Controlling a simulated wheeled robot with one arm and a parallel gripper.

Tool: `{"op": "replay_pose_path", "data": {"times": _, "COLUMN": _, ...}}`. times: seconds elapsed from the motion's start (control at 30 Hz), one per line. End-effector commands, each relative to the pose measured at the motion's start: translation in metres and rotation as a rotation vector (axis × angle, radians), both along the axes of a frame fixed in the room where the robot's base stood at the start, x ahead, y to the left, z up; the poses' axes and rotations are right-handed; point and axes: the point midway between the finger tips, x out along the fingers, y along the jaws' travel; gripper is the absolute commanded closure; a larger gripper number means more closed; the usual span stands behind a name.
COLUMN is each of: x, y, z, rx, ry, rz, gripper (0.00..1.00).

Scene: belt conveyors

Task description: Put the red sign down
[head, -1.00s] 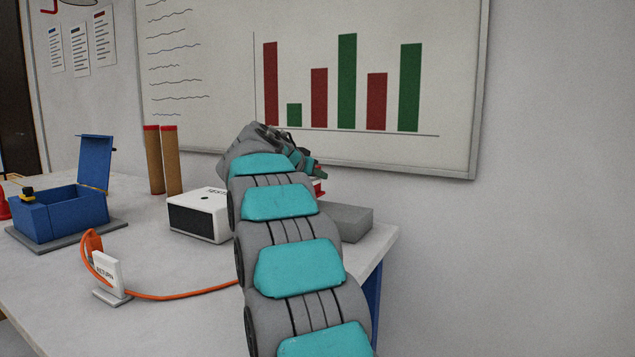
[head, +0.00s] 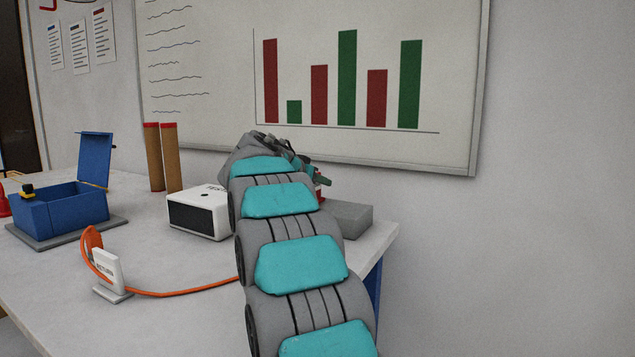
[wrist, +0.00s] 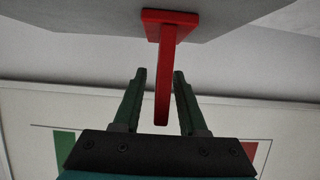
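The red sign (wrist: 165,70) shows in the wrist view as a thin upright plate on a flat red base. Its base rests against a grey surface (wrist: 80,12), and the picture appears upside down. My gripper (wrist: 160,76) is open, with its two green fingers on either side of the sign's plate. A gap shows between the plate and the left finger; the right finger is very close to it, and contact is unclear. In the head view my arm mostly hides the gripper (head: 318,180) and the sign.
A grey block (head: 352,219) stands near the table's right edge, beside a white box (head: 198,216) with a dark front. A white sign (head: 106,270) with an orange cable (head: 185,293) stands at the front left. A blue open box (head: 60,213) and two brown tubes (head: 154,160) are farther left.

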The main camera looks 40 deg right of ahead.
Motion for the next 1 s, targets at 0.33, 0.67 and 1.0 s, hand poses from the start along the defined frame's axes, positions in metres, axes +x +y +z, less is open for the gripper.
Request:
{"op": "replay_pose_path", "data": {"times": 0.33, "x": 0.0, "y": 0.0, "z": 0.005, "rx": 0.001, "ry": 0.0, "rz": 0.0, "gripper": 0.58}}
{"op": "replay_pose_path", "data": {"times": 0.67, "x": -0.022, "y": 0.054, "z": 0.025, "rx": -0.002, "ry": -0.003, "rz": 0.002, "gripper": 0.58}}
{"op": "replay_pose_path", "data": {"times": 1.0, "x": -0.04, "y": 0.097, "z": 0.046, "rx": -0.001, "ry": -0.003, "rz": 0.001, "gripper": 0.58}}
